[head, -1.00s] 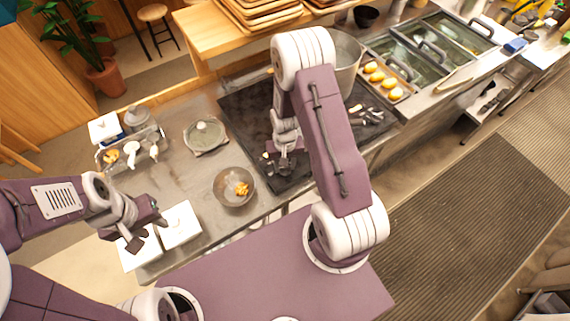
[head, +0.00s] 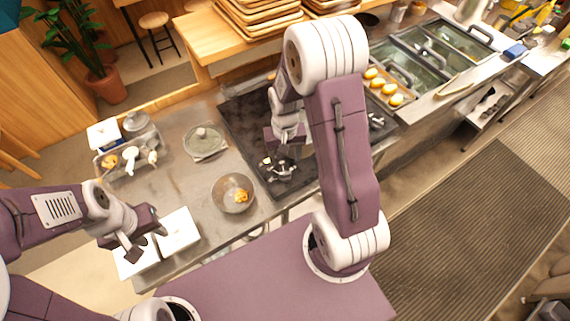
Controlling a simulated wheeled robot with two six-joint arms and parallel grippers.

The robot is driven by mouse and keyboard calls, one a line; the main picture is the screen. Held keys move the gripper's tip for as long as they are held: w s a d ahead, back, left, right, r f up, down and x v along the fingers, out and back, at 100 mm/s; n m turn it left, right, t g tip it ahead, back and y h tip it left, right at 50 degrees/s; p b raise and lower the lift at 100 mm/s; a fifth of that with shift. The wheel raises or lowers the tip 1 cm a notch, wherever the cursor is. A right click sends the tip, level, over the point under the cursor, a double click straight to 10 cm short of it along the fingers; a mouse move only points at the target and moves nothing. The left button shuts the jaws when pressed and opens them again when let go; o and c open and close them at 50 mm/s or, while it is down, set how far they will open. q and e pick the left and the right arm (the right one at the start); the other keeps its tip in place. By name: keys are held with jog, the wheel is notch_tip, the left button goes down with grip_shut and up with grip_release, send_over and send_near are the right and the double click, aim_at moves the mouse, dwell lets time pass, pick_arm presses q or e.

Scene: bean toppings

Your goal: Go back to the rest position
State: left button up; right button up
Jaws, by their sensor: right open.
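My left gripper (head: 146,240) hangs at the left over the white square dishes (head: 178,232), apart from the bowl; its jaws look parted and I see nothing between them. My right gripper (head: 280,165) is over the dark stove top (head: 243,118), open, with nothing seen in it. My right arm crosses the middle of the view and hides part of the stove and counter. A metal bowl (head: 222,200) with a small heap of orange-yellow food (head: 241,196) stands on the counter between the two grippers.
A lidded glass pot (head: 204,141) and a caddy with white utensils (head: 128,158) stand on the counter. A tray of yellow items (head: 388,88) lies behind my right arm. Stacked wooden trays (head: 262,18) are at the back. The counter around the bowl is clear.

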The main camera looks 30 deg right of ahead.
jog(key=shift+r, duration=0.2)
dwell(0.3)
jog(key=s+a+n+t+b, duration=0.1)
jog(key=s+a+n+b, duration=0.2)
jog(key=s+a+b, duration=0.2)
jog(key=s+b, duration=0.1)
jog(key=s, duration=0.2)
jog(key=shift+s+b, duration=0.3)
jog(key=shift+s, duration=0.15)
dwell(0.4)
